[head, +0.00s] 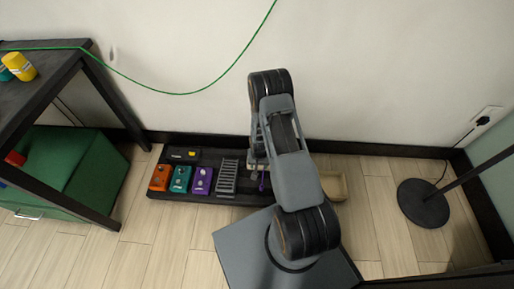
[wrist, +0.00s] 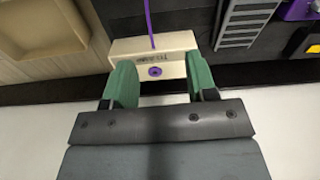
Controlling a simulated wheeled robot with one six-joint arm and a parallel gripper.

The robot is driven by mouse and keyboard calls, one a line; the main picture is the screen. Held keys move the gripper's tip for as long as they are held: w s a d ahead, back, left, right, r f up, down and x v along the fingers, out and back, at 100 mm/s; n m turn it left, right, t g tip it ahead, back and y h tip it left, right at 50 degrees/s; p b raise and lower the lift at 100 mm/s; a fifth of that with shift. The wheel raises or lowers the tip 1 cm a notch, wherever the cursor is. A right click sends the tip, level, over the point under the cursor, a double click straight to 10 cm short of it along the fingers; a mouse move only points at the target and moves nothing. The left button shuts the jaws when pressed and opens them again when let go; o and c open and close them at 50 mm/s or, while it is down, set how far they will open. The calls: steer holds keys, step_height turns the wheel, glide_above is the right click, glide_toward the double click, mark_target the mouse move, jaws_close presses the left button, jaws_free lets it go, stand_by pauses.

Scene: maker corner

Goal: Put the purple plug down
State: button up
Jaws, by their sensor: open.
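In the wrist view, my gripper (wrist: 161,75) has its two green fingers apart, at the near face of a cream block (wrist: 122,50). A small purple round piece with a dark centre (wrist: 155,71) shows on that face between the fingers, touching neither. I cannot tell whether it is the plug's end or a socket. A purple cable (wrist: 149,22) runs from the block's far side. In the head view, a bit of purple (head: 262,182) shows beside my arm, which hides my gripper and most of the block.
A dark pedalboard (head: 220,199) holds orange, teal and purple pedals (head: 201,181) and a grey ridged pedal (head: 227,177). A cream tray (head: 334,187) lies right of my arm. A lamp base (head: 423,203) stands farther right, a dark table (head: 60,90) at left. The wall is close behind.

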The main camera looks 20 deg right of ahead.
steer(key=a+r+n+t, duration=0.1)
steer(key=a+r, duration=0.1)
steer(key=r, duration=1.1)
steer(key=a+r+n, duration=0.2)
steer(key=r, duration=1.1)
steer(key=s+a+r+n+t, duration=0.1)
steer(key=s+a+r, duration=0.3)
steer(key=s+r, duration=0.9)
steer(key=shift+r+n, duration=0.5)
steer(key=shift+n, duration=0.1)
steer(key=w+r+n+t+h+p, duration=0.1)
steer(key=w+r+n+t+p, duration=0.3)
steer(key=r+p, duration=0.95)
steer(key=w+r+n+t+p, duration=0.2)
steer(key=w+r+p, duration=0.45)
steer(key=r, duration=1.25)
steer(key=s+r+m+g+p, duration=0.1)
steer(key=s+m+g+p, duration=0.3)
steer(key=s+p, duration=0.5)
steer(key=shift+s+r+m+y+p, duration=0.4)
steer(key=shift+m+p, duration=0.3)
steer(key=shift+p, duration=0.5)
